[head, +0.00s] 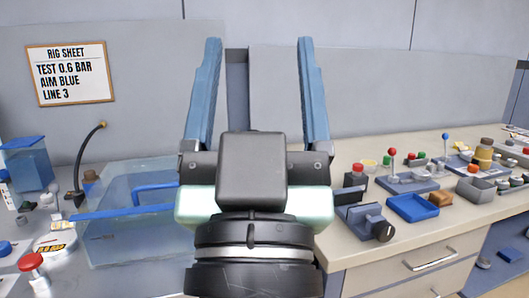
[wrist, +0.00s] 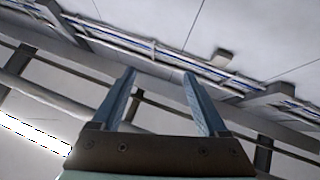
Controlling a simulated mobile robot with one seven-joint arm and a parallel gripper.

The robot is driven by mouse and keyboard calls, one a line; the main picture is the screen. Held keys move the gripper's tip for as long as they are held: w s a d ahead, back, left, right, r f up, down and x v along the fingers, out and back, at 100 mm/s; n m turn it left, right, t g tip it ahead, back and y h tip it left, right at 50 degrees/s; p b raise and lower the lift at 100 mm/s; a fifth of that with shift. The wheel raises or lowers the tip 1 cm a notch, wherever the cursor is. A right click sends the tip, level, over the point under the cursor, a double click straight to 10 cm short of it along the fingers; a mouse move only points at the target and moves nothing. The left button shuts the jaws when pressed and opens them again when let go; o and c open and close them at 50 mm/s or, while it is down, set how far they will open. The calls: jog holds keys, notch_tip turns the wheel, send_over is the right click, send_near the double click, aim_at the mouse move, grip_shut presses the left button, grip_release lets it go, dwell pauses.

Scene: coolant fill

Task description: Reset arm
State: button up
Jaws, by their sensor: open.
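My gripper (head: 259,48) is raised in the middle of the head view, its two blue fingers pointing up and spread wide apart. Nothing is between the fingers. In the wrist view my gripper (wrist: 159,76) also shows open and empty, facing the ceiling with its pipes and beams. My wrist and gripper body hide the middle of the bench and part of the clear tank behind them.
A clear tank (head: 110,190) with blue edges stands at left, near a red button (head: 32,262) and a dark curved spout (head: 84,160). At right, a counter (head: 345,255) holds a blue tray (head: 413,207), a small vise (head: 371,222) and several small parts. A rig sheet (head: 70,73) hangs on the wall.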

notch_tip(320, 180, up, 24)
jog(key=s+t+p, duration=0.1)
jog(key=s+p, duration=0.2)
jog(key=p, duration=1.7)
jog(key=shift+d, duration=0.15)
dwell(4.8)
